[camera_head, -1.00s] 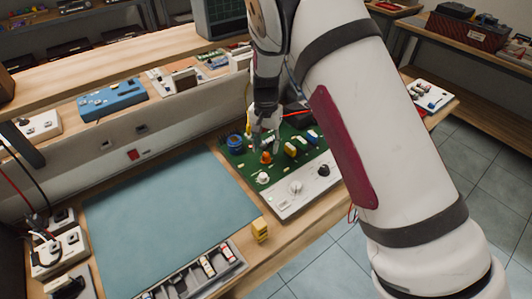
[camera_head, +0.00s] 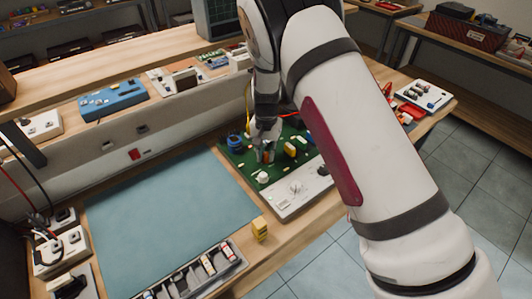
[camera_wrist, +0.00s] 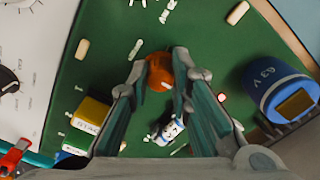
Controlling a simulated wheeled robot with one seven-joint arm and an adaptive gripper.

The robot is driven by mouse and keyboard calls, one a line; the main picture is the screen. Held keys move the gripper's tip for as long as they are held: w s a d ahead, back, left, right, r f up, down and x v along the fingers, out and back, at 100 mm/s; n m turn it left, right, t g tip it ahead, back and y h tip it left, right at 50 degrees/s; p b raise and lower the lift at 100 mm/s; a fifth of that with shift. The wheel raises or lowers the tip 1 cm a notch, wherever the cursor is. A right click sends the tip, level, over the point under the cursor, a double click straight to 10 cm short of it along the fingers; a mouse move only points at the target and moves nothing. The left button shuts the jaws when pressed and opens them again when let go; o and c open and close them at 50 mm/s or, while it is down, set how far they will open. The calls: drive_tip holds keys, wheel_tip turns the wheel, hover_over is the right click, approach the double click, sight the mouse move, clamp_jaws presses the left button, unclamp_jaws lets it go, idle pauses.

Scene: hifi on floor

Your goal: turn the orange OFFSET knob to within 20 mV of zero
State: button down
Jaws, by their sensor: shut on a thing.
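The orange OFFSET knob (camera_wrist: 160,72) stands on the green circuit board (camera_wrist: 215,55) in the wrist view. My gripper (camera_wrist: 160,78) is shut on it, with one finger on each side near the tips. In the head view, my gripper (camera_head: 266,150) reaches down onto the green board (camera_head: 238,158) and largely hides the knob. A blue round part marked "63 V" (camera_wrist: 275,85) stands on the board to the right in the wrist view. No voltage reading is legible.
A yellow block part (camera_wrist: 92,113) and a small dark-and-white part (camera_wrist: 168,128) sit close to my fingers. A white panel with a dial (camera_wrist: 25,50) borders the board. In the head view, a blue-green mat (camera_head: 165,210) lies clear left of the board.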

drive_tip(key=n+b, duration=0.1)
drive_tip(key=n, duration=0.2)
drive_tip(key=shift+n+b, duration=1)
drive_tip(key=shift+n, duration=1)
drive_tip(key=shift+a, duration=0.1)
drive_tip(key=c, duration=1.4)
unclamp_jaws()
drive_tip(key=shift+c, duration=0.2)
